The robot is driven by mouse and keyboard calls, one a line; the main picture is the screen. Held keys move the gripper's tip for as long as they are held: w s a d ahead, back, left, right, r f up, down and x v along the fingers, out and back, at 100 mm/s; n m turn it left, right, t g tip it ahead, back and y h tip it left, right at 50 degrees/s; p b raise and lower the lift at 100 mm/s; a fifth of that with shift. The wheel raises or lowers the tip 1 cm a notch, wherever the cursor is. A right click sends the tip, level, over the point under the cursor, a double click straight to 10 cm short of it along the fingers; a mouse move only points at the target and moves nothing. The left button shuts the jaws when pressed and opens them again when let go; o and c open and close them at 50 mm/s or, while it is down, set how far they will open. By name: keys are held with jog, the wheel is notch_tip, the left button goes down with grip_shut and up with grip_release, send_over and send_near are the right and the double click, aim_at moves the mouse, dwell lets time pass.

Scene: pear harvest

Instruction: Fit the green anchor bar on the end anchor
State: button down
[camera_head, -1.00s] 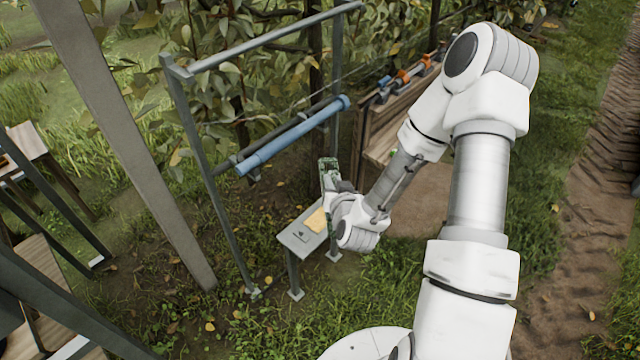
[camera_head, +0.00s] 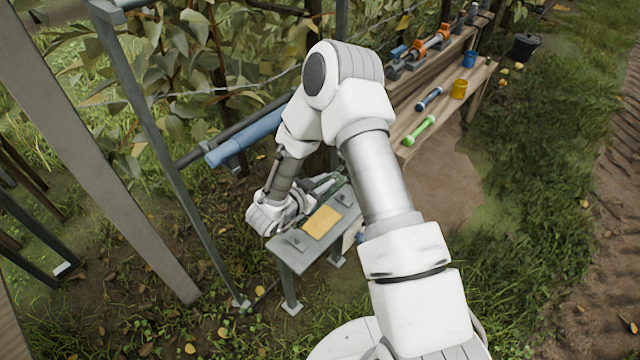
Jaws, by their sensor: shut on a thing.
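A bright green bar (camera_head: 419,130) with thick ends lies on the wooden bench at the right, apart from my gripper. My gripper (camera_head: 318,187) is low over the small grey table, beside the yellow patch on it. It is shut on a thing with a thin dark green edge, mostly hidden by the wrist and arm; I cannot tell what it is. I cannot single out the end anchor for sure. A grey metal frame (camera_head: 160,150) with a thick blue tube (camera_head: 247,138) stands just left of my arm.
The grey table (camera_head: 284,251) carries a yellow patch (camera_head: 322,222). The wooden bench (camera_head: 405,152) holds a blue bar (camera_head: 429,98), a yellow cup (camera_head: 459,89) and a blue cup (camera_head: 469,59). A dark bucket (camera_head: 525,46) stands behind. Grass at the right is open.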

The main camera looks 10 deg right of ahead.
jog(key=shift+a+f, duration=0.1)
jog(key=shift+f, duration=0.3)
notch_tip(320, 180, down, 6)
jog(key=b, duration=0.5)
jog(key=shift+f+b, duration=0.15)
jog(key=shift+b, duration=0.2)
jog(key=shift+p, duration=0.3)
dwell(0.8)
jog(key=shift+f, duration=0.15)
dwell(0.5)
jog(key=shift+f+b, duration=0.75)
jog(key=shift+f, duration=0.15)
jog(key=shift+f+b, duration=0.7)
jog(key=shift+f, duration=0.45)
dwell(1.7)
jog(key=c, duration=0.8)
grip_release()
jog(key=shift+o, duration=0.2)
